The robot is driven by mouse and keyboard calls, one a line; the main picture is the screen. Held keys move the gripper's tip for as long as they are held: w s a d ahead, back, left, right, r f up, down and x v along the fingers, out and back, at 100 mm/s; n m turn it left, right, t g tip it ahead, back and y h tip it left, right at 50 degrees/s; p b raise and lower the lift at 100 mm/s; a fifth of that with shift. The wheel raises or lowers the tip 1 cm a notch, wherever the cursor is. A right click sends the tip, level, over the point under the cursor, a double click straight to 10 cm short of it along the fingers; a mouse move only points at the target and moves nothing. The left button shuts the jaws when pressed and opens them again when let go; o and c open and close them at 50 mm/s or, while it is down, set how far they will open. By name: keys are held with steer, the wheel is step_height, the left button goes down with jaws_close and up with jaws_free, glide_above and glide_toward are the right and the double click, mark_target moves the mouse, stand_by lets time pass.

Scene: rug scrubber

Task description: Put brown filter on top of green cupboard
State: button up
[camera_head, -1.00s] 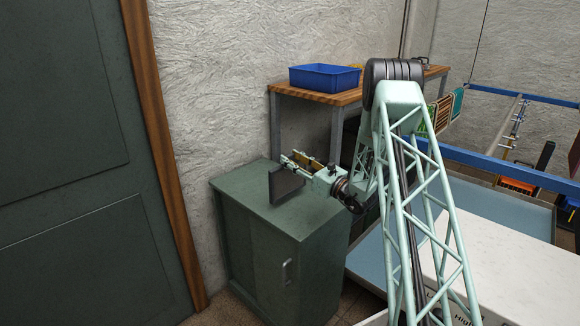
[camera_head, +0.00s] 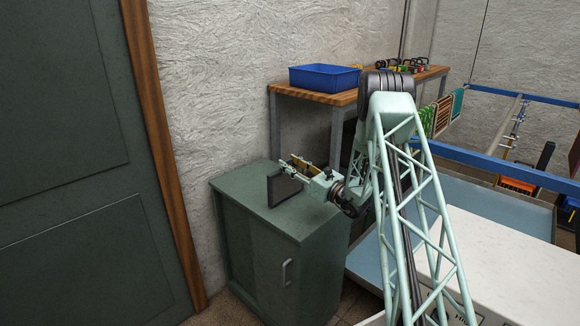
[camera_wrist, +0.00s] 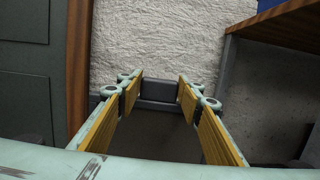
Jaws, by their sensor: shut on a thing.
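The filter (camera_head: 284,190) is a thin dark panel standing upright over the top of the green cupboard (camera_head: 240,205). In the wrist view, a brownish face with a dark grey edge (camera_wrist: 158,89) shows between the fingers. My gripper (camera_head: 290,167) is shut on the filter, with its yellow-padded fingers (camera_wrist: 155,105) apart on either side of it. The filter's lower edge looks at or just above the cupboard top; I cannot tell whether it touches. The cupboard's top is otherwise bare.
A wooden workbench (camera_head: 340,97) with a blue bin (camera_head: 325,78) and several small items stands behind the cupboard. A rough white wall (camera_head: 225,90) is at the back, and a dark door (camera_head: 70,150) is at left. A blue-edged basin (camera_head: 510,205) lies to the right.

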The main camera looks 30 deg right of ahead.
steer(key=shift+f, duration=0.5)
steer(key=o, duration=1.1)
steer(key=shift+o, duration=0.2)
steer(key=shift+r, duration=0.2)
steer(key=v, duration=1.2)
steer(key=shift+a+r, duration=0.1)
